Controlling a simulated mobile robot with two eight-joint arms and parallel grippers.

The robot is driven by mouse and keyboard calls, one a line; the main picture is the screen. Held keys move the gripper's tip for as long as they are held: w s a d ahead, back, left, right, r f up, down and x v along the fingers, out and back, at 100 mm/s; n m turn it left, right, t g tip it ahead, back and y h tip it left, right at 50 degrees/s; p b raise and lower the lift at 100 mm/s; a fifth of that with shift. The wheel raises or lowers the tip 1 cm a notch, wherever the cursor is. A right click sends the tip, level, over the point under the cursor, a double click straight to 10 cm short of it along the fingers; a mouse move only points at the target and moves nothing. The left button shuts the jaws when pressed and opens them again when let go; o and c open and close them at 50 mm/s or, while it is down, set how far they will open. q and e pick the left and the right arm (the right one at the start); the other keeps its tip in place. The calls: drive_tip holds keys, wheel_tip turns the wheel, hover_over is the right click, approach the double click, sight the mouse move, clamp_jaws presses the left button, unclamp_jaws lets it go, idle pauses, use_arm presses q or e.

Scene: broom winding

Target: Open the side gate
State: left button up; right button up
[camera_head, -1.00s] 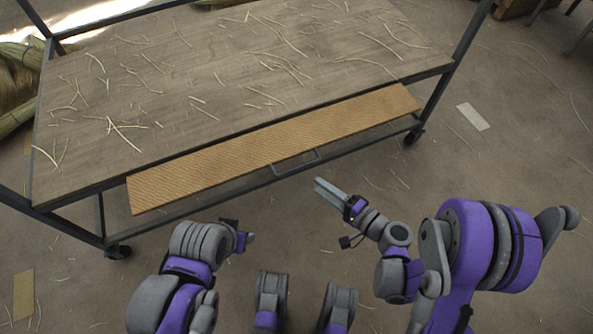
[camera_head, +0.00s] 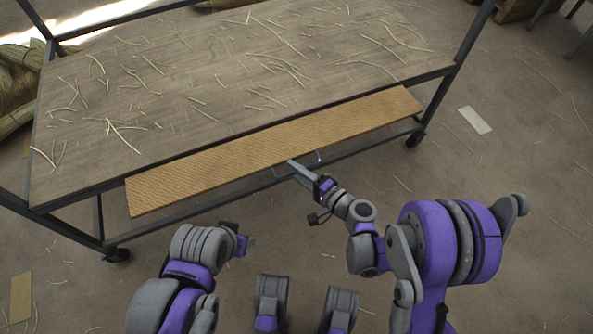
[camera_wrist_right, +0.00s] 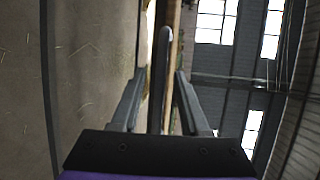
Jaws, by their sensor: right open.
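The side gate (camera_head: 270,148) is a long tan woven panel along the near side of the cart. Its dark bar handle (camera_head: 320,157) is at the lower edge, partly hidden by my right gripper. My right gripper (camera_head: 291,164) is at the handle. In the right wrist view the open fingers (camera_wrist_right: 159,75) stand on either side of a grey bar, the handle (camera_wrist_right: 163,50), with gaps visible beside it. My left gripper (camera_head: 247,243) is low in front of the cart, away from the gate; its fingers are too small to read.
The cart's wooden top (camera_head: 200,90) is strewn with straw pieces. Its dark frame has posts at the corners and casters (camera_head: 117,255) below. Straw bundles (camera_head: 15,85) lie at the far left. The floor at the right is mostly clear, with a pale flat piece (camera_head: 475,120).

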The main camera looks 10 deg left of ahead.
clamp_jaws()
idle(1.3)
